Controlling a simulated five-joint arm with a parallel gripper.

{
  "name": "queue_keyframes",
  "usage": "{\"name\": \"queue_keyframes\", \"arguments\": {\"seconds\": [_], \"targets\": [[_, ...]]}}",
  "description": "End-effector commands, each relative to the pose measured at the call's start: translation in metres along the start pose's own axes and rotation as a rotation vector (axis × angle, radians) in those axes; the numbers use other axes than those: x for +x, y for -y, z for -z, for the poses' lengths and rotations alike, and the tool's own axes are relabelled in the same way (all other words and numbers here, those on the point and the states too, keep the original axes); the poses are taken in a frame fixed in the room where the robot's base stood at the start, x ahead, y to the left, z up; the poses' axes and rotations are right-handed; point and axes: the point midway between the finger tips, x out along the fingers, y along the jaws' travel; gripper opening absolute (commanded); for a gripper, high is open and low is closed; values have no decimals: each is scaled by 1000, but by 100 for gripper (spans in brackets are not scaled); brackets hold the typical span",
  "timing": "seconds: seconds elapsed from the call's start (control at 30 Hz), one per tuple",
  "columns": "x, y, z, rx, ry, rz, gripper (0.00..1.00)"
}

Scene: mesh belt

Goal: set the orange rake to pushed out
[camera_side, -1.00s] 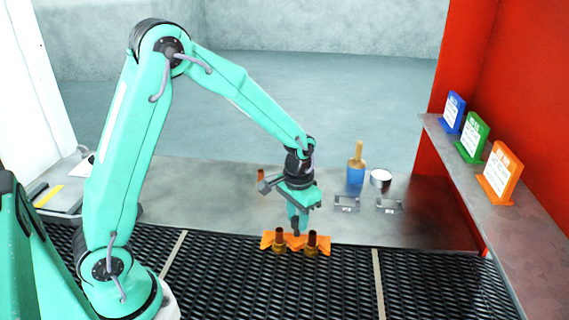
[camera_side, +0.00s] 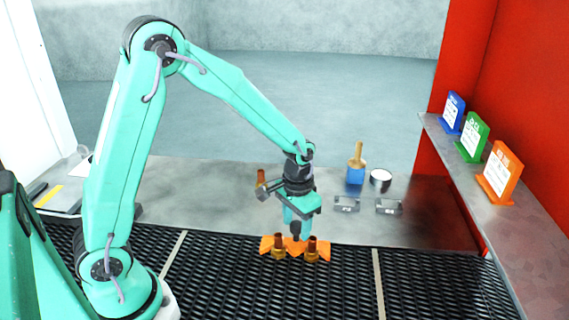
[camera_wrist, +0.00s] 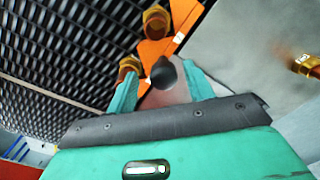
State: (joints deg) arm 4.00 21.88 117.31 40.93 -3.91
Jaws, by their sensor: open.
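The orange rake (camera_side: 267,243) lies at the near edge of the metal counter, its notched front over the mesh belt. Two brass fittings with dark brown tops, a left one (camera_side: 279,247) and a right one (camera_side: 311,249), stand on the belt against its notches. The rake also shows in the wrist view (camera_wrist: 184,14). My gripper (camera_side: 296,232) is open, low over the middle of the rake. In the wrist view a dark round knob (camera_wrist: 163,73) sits between its two teal fingers (camera_wrist: 159,78); I cannot tell whether they touch it.
The black mesh belt (camera_side: 340,285) runs along the front, with pale crossbars. A blue-bodied brush (camera_side: 356,170), a round tin (camera_side: 380,178) and two small metal blocks (camera_side: 346,204) stand on the counter at right. Blue, green and orange signs (camera_side: 500,172) stand on the right shelf.

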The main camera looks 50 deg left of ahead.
Motion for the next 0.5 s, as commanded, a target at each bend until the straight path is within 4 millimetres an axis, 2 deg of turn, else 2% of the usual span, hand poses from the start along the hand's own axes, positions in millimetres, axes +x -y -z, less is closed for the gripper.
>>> {"name": "queue_keyframes", "arguments": {"seconds": [0.27, 0.5], "targets": [[-16, 0, 1, -1, -4, 0, 52], [-47, 0, 1, 0, -5, 0, 52]]}}
